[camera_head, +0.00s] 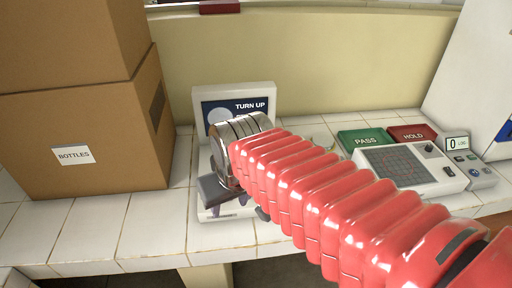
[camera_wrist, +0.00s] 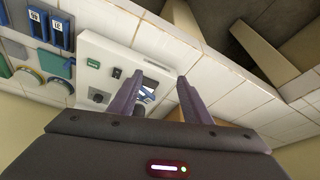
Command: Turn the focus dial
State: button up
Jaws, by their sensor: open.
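A white device (camera_head: 247,92) with a dark blue "TURN UP" screen stands on the tiled counter in the head view. My gripper (camera_head: 225,208) is in front of it, over its white base, and covers much of it. In the wrist view my gripper (camera_wrist: 160,100) is open, its two purple-grey fingers apart. I cannot tell whether this knob is the focus dial. A blue-and-white patch shows between the fingertips.
Cardboard boxes (camera_head: 90,125), one labelled "BOTTLES", stand at the left. Green PASS (camera_head: 362,138) and red HOLD (camera_head: 412,133) pieces lie at the right behind a white keypad device (camera_head: 372,158). A small display unit (camera_head: 476,170) reads 0. Bare tiles (camera_head: 95,228) lie at front left.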

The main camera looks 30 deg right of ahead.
jog(key=w+d+r+n+g, duration=0.1)
jog(key=w+d+n+g, duration=0.2)
jog(key=w+d, duration=1.9)
jog(key=shift+w+r+n+g, duration=0.3)
jog(key=shift+w+r+g, duration=0.1)
jog(key=shift+w, duration=0.15)
jog(key=shift+f, duration=0.1)
jog(key=f, duration=1.3)
jog(key=shift+d+f, duration=0.35)
jog(key=shift+d, duration=0.05)
jog(key=shift+c, duration=0.5)
jog(key=c, duration=0.9)
